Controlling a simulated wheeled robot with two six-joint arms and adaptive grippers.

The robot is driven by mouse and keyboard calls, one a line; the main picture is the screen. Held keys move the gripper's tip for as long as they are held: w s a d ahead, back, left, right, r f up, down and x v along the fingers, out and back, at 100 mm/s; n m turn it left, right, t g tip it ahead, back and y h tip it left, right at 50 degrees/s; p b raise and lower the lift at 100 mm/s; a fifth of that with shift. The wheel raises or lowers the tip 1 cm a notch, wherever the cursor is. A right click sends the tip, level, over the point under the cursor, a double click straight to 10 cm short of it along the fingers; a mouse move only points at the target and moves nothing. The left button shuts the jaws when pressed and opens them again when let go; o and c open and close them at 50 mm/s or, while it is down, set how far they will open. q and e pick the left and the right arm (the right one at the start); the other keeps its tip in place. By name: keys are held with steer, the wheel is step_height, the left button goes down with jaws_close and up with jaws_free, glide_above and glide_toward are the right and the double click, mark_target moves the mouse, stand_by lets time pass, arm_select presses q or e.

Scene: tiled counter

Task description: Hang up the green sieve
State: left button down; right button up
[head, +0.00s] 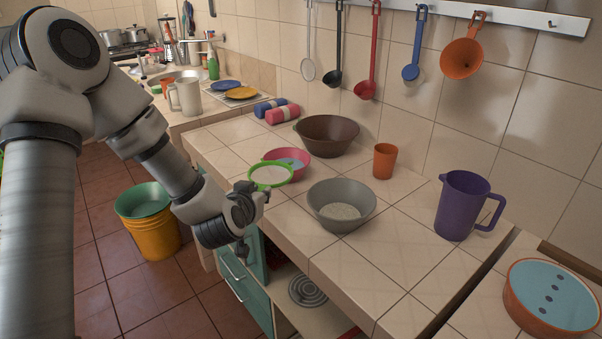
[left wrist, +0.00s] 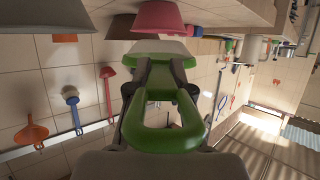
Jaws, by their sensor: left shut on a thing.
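The green sieve (head: 270,176) has a round green rim and a pale mesh. My left gripper (head: 252,198) is shut on its handle, which fills the middle of the left wrist view (left wrist: 168,138). The sieve is at the counter's front edge, overlapping the pink bowl (head: 290,157) in the head view; I cannot tell whether they touch. The white rail (head: 500,15) on the wall holds a blue ladle (head: 412,70), an orange funnel (head: 462,58) and other hanging tools. A bare hook (head: 550,24) shows right of the funnel. My right gripper is out of view.
A grey bowl (head: 341,195) with pale contents, a brown bowl (head: 327,130), an orange cup (head: 385,160) and a purple jug (head: 466,205) stand on the counter. An orange container with a blue top (head: 553,292) is at the right. Tiles between grey bowl and jug are clear.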

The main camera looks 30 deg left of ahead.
mark_target(276, 165)
arm_select(q)
steer(key=shift+s+a, duration=0.25)
steer(key=shift+a, duration=0.1)
steer(key=w+a, duration=0.1)
steer(key=w, duration=0.3)
steer(key=w+a+p, duration=0.1)
steer(key=w, duration=0.4)
steer(key=w+a+f+p, duration=0.1)
steer(key=w, duration=0.4)
steer(key=shift+a+f, duration=0.1)
steer(key=shift+a, duration=0.15)
steer(key=shift+w+a+p, duration=0.15)
steer(key=shift+w+p, duration=0.15)
steer(key=shift+w, duration=0.3)
steer(key=f, duration=0.2)
steer(key=f+p, duration=0.1)
steer(key=shift+w+a+f, duration=0.1)
steer(key=shift+w+f, duration=0.1)
steer(key=shift+w, duration=0.1)
steer(key=shift+s+f, duration=0.1)
steer(key=c, duration=1)
jaws_free()
steer(key=shift+c, duration=0.2)
steer(key=shift+f, duration=0.1)
